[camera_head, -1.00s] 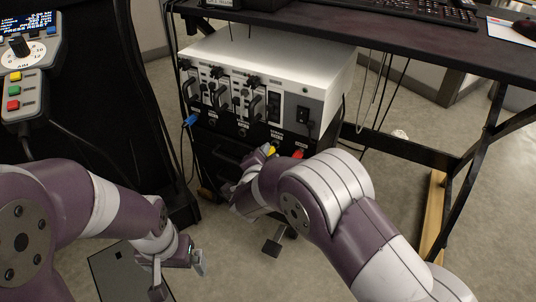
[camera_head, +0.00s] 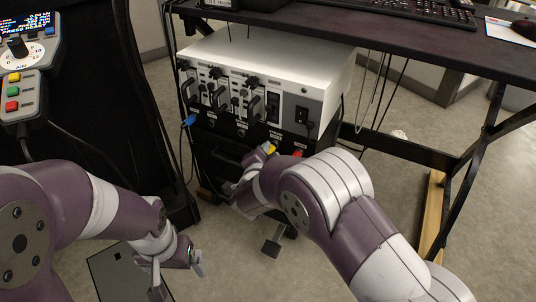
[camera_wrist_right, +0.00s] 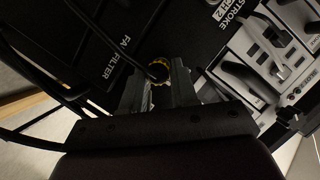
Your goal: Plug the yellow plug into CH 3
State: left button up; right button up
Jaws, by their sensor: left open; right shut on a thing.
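The yellow plug (camera_head: 268,148) shows in the head view just below the front of the white instrument box (camera_head: 262,58). In the right wrist view the yellow ring of the plug (camera_wrist_right: 159,72) sits between my right fingertips, with a dark cable by it. My right gripper (camera_wrist_right: 158,85) is shut on it, close to a black panel. The panel reads "STROKE CH 2" and "FAN FILTER" in the wrist view. I cannot make out the CH 3 socket or whether the plug touches the panel. My left gripper (camera_head: 178,276) is open and empty, low at the left.
A blue plug (camera_head: 189,120) is at the panel's left and a red one (camera_head: 298,154) at its right. The black desk (camera_head: 420,40) overhangs the box. Cables hang at the right. A control pendant (camera_head: 26,75) is at the upper left.

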aim_at(270, 152)
jog(key=shift+w+d, duration=0.25)
jog(key=shift+w, duration=0.1)
dwell(0.7)
jog(key=o, duration=1.5)
jog(key=shift+o, duration=0.2)
jog(key=shift+p+v, duration=0.85)
jog(key=shift+v, duration=0.5)
jog(key=shift+p+v, duration=0.5)
jog(key=shift+v, duration=0.5)
jog(key=shift+s, duration=0.15)
jog(key=shift+a, duration=0.1)
